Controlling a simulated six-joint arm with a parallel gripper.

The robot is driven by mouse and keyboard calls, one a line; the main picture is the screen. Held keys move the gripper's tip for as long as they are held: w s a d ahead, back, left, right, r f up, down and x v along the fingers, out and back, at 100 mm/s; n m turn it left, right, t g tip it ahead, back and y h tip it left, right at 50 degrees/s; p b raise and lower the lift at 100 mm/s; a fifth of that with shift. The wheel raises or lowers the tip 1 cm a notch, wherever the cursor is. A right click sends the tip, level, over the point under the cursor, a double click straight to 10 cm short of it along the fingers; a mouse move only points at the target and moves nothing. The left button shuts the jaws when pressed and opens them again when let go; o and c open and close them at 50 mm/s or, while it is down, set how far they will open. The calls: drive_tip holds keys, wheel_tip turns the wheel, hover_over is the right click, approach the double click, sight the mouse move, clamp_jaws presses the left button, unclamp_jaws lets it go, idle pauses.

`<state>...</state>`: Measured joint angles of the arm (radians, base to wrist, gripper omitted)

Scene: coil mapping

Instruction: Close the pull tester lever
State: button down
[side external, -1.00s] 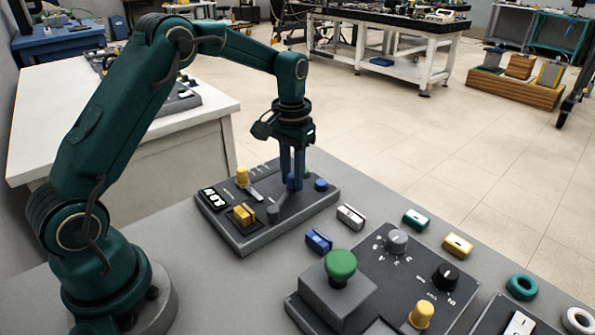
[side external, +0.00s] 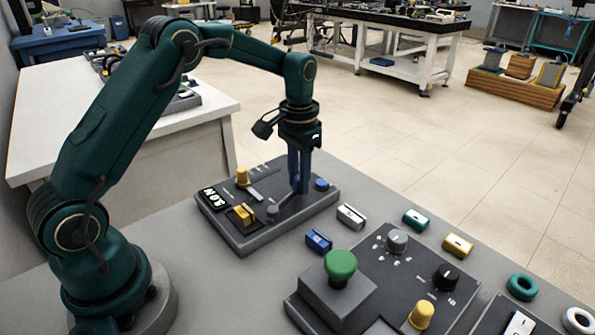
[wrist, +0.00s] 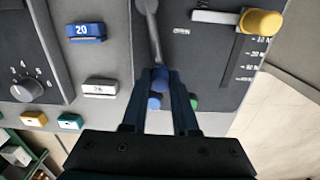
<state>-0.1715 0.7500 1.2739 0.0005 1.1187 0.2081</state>
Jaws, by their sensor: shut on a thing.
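The pull tester (side external: 240,238) is a dark grey panel on the bench in the side view. Its lever (side external: 286,203) is a grey arm that rises at a slant from a round pivot. In the wrist view the lever (wrist: 153,38) runs from the top of the picture to a blue knob (wrist: 160,79). My gripper (side external: 299,187) is shut on the lever's blue knob, low over the panel. It also shows in the wrist view (wrist: 160,85), with a blue finger on each side of the knob. The fingers mostly hide the knob in the side view.
A yellow-capped slider (wrist: 260,22), a yellow block (side external: 243,214), a blue button (side external: 321,184) and a green button (wrist: 194,103) are on the panel. Small blue (side external: 319,240) and white (side external: 351,216) blocks lie beside it. A panel with a green mushroom button (side external: 340,265) stands nearer.

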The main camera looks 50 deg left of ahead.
drive_tip(key=d+m, duration=0.2)
drive_tip(key=m, duration=0.1)
drive_tip(key=shift+w+d+r, duration=0.1)
drive_tip(key=shift+w+d, duration=0.05)
drive_tip(key=shift+d, duration=0.05)
drive_tip(key=shift+s+d+m, duration=0.2)
drive_tip(key=shift+d+m, duration=0.8)
drive_tip(key=shift+m, duration=0.6)
drive_tip(key=shift+d, duration=0.1)
drive_tip(key=c, duration=0.7)
unclamp_jaws()
drive_tip(key=shift+r, duration=2.55)
